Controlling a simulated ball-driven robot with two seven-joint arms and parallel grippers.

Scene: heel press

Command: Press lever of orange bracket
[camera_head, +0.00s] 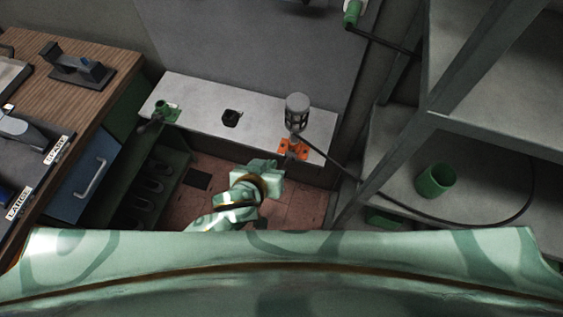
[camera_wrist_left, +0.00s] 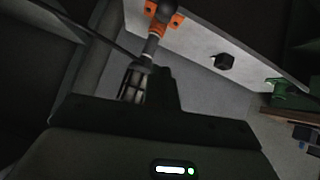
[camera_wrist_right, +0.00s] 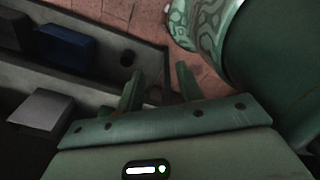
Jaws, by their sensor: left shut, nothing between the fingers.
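The orange bracket (camera_head: 293,149) is at the right end of the pale bench top, at its front edge. A grey stem with a caged grey cylinder (camera_head: 297,108) stands at it; I cannot tell which part is the lever. My left gripper (camera_head: 264,164) is just left of and below the bracket in the head view, shut and empty. In the left wrist view the bracket (camera_wrist_left: 168,14) is at the top, beyond the dark fingers (camera_wrist_left: 165,85), and the caged cylinder (camera_wrist_left: 133,84) is partly behind them. My right gripper (camera_wrist_right: 158,85) is open and empty, seen only in its wrist view.
A black knob (camera_head: 231,118) and a green bracket (camera_head: 165,111) are farther left on the bench. A dark cable runs right to the shelf with a green cup (camera_head: 435,180). A wooden counter (camera_head: 110,57) stands left. The bench top between knob and orange bracket is clear.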

